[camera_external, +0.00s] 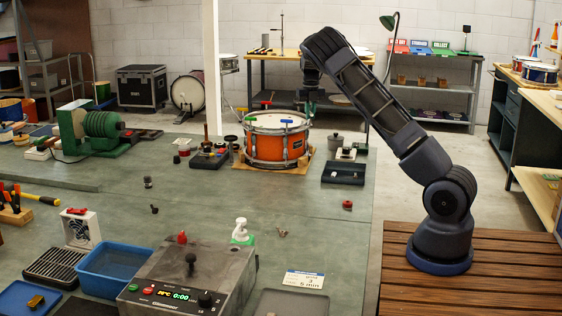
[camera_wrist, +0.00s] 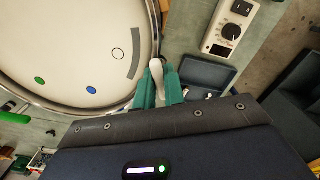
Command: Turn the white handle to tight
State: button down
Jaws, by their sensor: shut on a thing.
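The orange drum (camera_external: 277,146) stands on a wooden board on the bench in the external view. Its pale head (camera_wrist: 70,45) and rim fill the upper left of the wrist view. The white handle (camera_wrist: 157,72) is at the drum's rim, between the teal fingers of my gripper (camera_wrist: 161,88). My gripper is shut on it, and the fingers hide its lower part. In the external view my gripper (camera_external: 309,100) is at the drum's right rear edge, small and dark. The handle's setting cannot be read.
The drum head has a grey arc (camera_wrist: 135,53), a green dot (camera_wrist: 39,81) and a blue dot (camera_wrist: 91,90). A green handle (camera_wrist: 14,117) is at the left rim. A dark tray (camera_external: 343,173) and a pale device with a black knob (camera_wrist: 232,32) lie close to the drum.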

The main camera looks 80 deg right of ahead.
jog(key=shift+m, duration=1.2)
jog(key=shift+r+m, duration=0.1)
jog(key=shift+m, duration=0.6)
jog(key=c, duration=1.5)
grip_release()
notch_tip(320, 180, up, 11)
jog(key=shift+f, duration=0.15)
